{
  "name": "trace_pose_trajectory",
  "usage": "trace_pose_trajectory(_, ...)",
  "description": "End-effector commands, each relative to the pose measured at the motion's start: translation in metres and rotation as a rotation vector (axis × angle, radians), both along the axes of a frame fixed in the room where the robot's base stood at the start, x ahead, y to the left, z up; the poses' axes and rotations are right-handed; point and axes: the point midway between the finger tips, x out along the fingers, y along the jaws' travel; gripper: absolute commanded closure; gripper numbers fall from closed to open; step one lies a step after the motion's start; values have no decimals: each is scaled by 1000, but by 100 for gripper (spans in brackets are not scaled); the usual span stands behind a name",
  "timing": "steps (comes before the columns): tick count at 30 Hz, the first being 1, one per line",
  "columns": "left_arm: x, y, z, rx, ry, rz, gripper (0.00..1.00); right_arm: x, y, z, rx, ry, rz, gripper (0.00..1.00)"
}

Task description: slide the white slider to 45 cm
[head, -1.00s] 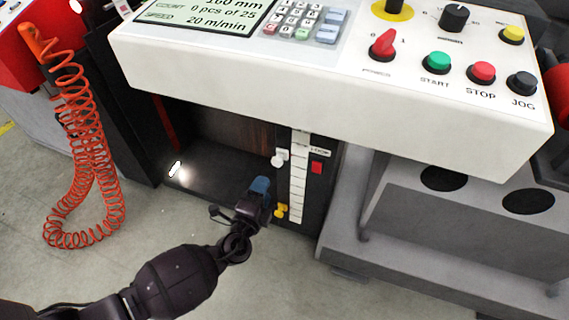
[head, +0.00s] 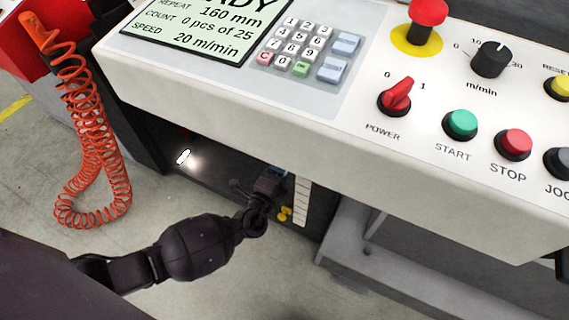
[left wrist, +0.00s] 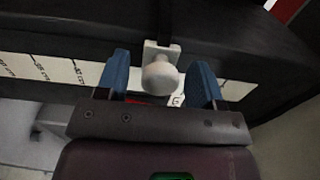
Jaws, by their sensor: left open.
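The white slider (left wrist: 160,70) with its round knob shows in the left wrist view, on a dark slot. My left gripper (left wrist: 160,82) is open, with a blue fingertip on each side of the knob; I cannot tell whether either touches it. The white scale strip (left wrist: 45,69) runs beside the slot, its numbers too small to read surely. In the head view my left gripper (head: 272,180) is under the control panel, in front of the scale (head: 301,196). The slider is hidden there. My right gripper is not in view.
The white control panel (head: 330,130) overhangs the gripper, carrying a red power switch (head: 396,97) and buttons. An orange coiled hose (head: 92,130) hangs at the left. Floor is clear below.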

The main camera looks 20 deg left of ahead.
Motion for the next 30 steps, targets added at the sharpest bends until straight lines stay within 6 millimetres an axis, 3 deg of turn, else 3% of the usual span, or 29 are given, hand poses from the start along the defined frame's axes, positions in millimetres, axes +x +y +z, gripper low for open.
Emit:
trace_pose_trajectory(8,0,0,0,0,1,0,39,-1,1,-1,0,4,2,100)
trace_pose_trajectory(20,0,0,0,0,0,0,98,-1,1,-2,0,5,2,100)
trace_pose_trajectory(25,-1,0,-4,0,2,0,100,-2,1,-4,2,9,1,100)
trace_pose_trajectory(30,-4,0,-29,2,14,-1,100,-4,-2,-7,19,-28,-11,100)
